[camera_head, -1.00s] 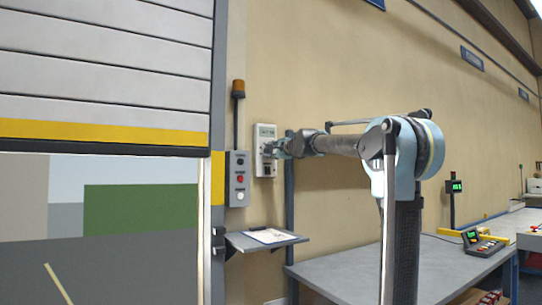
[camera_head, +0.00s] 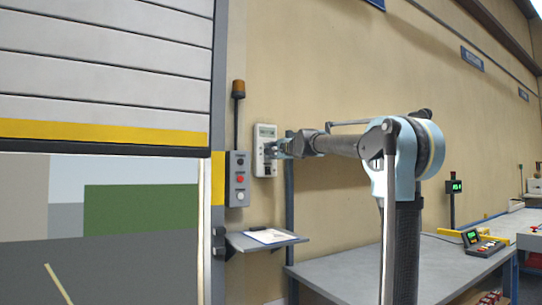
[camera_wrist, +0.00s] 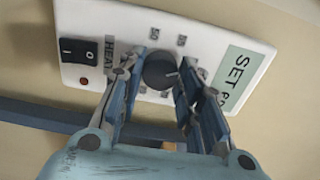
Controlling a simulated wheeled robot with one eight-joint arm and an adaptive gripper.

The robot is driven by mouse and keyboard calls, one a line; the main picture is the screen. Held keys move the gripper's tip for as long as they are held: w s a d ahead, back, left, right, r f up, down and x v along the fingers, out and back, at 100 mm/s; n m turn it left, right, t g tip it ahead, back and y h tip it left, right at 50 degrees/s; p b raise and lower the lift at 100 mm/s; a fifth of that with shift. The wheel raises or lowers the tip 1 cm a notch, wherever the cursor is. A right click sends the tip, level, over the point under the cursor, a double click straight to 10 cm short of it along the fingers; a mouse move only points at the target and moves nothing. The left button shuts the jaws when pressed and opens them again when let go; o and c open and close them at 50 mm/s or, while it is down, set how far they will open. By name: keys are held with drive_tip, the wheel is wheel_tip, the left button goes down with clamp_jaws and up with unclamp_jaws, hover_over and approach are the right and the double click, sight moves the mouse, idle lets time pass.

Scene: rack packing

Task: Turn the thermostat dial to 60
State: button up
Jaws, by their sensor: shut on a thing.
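The thermostat (camera_head: 265,134) is a white panel on the tan wall in the head view. The wrist view shows it close and tilted (camera_wrist: 225,40), with a rocker switch, a red light, a greenish display reading "SET" and a partly hidden number, and the word "HEAT". The dark round dial (camera_wrist: 160,69) is in its middle, with small scale marks around it. My gripper (camera_wrist: 159,78) has its two fingers on either side of the dial and is shut on it. In the head view my gripper (camera_head: 279,150) hides the dial.
A grey button box (camera_head: 237,180) with an amber beacon (camera_head: 238,89) is just left of the thermostat. A small shelf (camera_head: 240,243) with a clipboard lies below. A grey bench (camera_head: 350,268) stands to the right, and a roller door (camera_head: 100,60) is at left.

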drive_tip(key=o, duration=1.1)
drive_tip(key=shift+f, duration=0.1)
drive_tip(key=v, duration=1.2)
drive_tip(key=shift+w, duration=0.1)
drive_tip(key=shift+f, duration=0.15)
drive_tip(key=s+d+f+n+g+h, duration=0.1)
drive_tip(key=s+d+f+n+g, duration=0.15)
drive_tip(key=s+f, duration=0.65)
drive_tip(key=s+d+f+n+g+h, duration=0.1)
drive_tip(key=s+f+n+g, duration=0.3)
drive_tip(key=f, duration=0.9)
drive_tip(key=s+d+f+n+g, duration=0.1)
drive_tip(key=s+f+n, duration=0.2)
drive_tip(key=s+f, duration=0.65)
drive_tip(key=s+d+f+g+h, duration=0.1)
drive_tip(key=s+d+f+h, duration=0.1)
drive_tip(key=s+d+f, duration=0.3)
drive_tip(key=s+d+f+n+g+h, duration=0.1)
drive_tip(key=s+d+f, duration=0.4)
drive_tip(key=f, duration=0.9)
drive_tip(key=s+d+f+n+g+h, duration=0.1)
drive_tip(key=s+d+f+g+h, duration=0.2)
drive_tip(key=s+f, duration=0.7)
drive_tip(key=shift+s+d+f+h, duration=0.15)
drive_tip(key=shift+d+h, duration=0.85)
drive_tip(key=shift+d, duration=0.6)
